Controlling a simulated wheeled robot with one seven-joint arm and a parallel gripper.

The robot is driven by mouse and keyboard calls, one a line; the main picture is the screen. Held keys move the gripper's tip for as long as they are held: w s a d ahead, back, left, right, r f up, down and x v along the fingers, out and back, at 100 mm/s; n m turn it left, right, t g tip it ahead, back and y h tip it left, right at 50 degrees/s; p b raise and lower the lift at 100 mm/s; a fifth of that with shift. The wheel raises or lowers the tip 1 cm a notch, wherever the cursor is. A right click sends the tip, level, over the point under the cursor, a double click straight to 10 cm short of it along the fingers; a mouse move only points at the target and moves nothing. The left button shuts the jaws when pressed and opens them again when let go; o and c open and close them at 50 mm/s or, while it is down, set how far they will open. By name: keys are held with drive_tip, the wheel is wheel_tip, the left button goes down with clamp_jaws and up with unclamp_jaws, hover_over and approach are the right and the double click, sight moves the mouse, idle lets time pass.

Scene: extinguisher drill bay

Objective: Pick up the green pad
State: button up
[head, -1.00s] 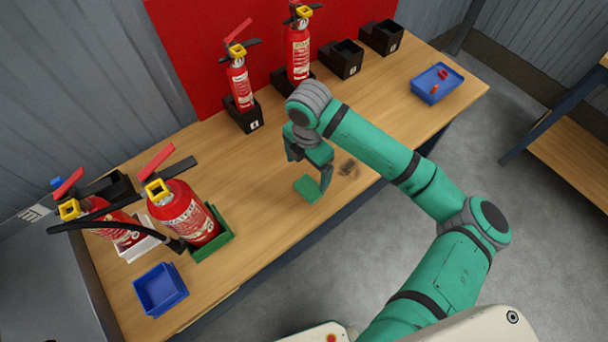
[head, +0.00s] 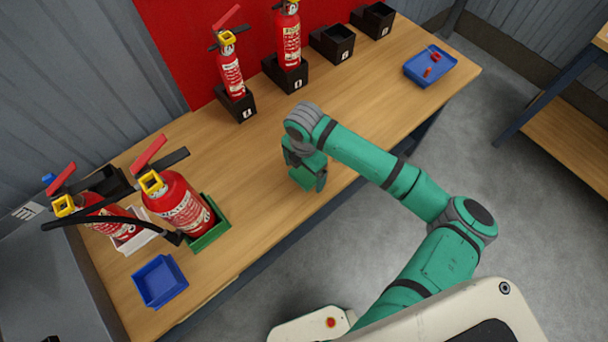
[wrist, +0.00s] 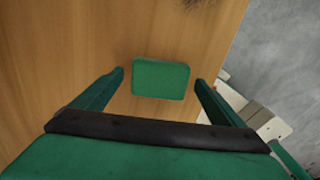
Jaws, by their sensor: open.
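The green pad (wrist: 161,79) is a flat, rounded block lying on the wooden bench. In the wrist view it sits between my two spread fingertips, with a gap on each side. My gripper (head: 305,179) is open and empty, pointing down over the bench near its front edge. In the head view the gripper covers the place of the pad, and I cannot tell pad from green finger there. How high the fingertips are above the bench is hard to tell.
Extinguishers in black holders (head: 236,104) stand along the back. A red extinguisher (head: 180,205) in a green tray (head: 211,236) and a blue bin (head: 160,281) are at left. A blue tray (head: 430,66) with small red items is at far right. The bench around my gripper is clear.

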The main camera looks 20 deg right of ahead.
drive_tip(key=shift+f, duration=0.1)
drive_tip(key=c, duration=1.1)
drive_tip(key=shift+c, duration=0.2)
drive_tip(key=shift+r, duration=0.7)
drive_tip(key=s+r, duration=1.1)
drive_tip(key=s, duration=0.3)
drive_tip(key=shift+r, duration=0.35)
